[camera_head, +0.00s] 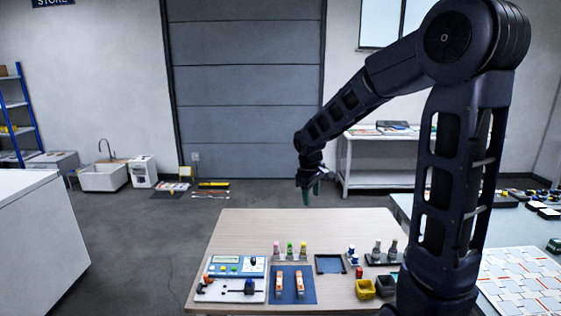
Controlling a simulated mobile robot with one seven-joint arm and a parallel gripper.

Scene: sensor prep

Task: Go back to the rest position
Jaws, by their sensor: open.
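My gripper (309,191) hangs in the air above the far part of the wooden table (256,224), its fingers pointing down. It is open, and I see nothing between its fingers. My dark arm rises from the right side of the picture, bends at the top and reaches down to the left. It hides part of the table's right side and part of the white bench behind.
The table's far part is clear. A white counter (40,235) stands left.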

